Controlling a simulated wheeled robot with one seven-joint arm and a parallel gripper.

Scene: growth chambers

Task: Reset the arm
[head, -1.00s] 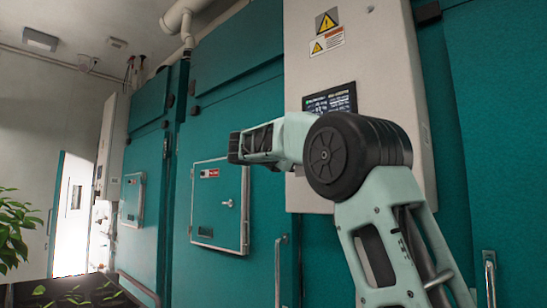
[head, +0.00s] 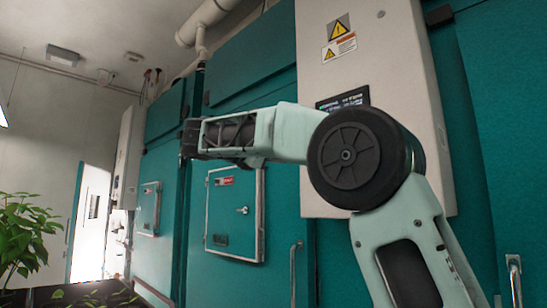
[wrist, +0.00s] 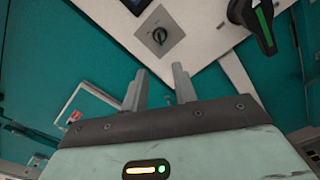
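My arm (head: 285,135) is raised in the head view, bent at a large black joint, with its far section reaching left in front of the teal chambers. The dark end of that section shows at the left, but the fingers cannot be made out there. In the wrist view my gripper (wrist: 158,88) shows two grey fingers standing apart with nothing between them. A grey panel with a black rotary knob (wrist: 159,36) lies beyond the fingertips, and I see no contact with it.
Teal chambers with a small closed hatch (head: 234,212) line the wall. A pale control cabinet (head: 405,120) with warning labels stands behind my arm. A black handle with a green stripe (wrist: 262,22) is at upper right in the wrist view. Leafy plants (head: 24,240) stand at lower left.

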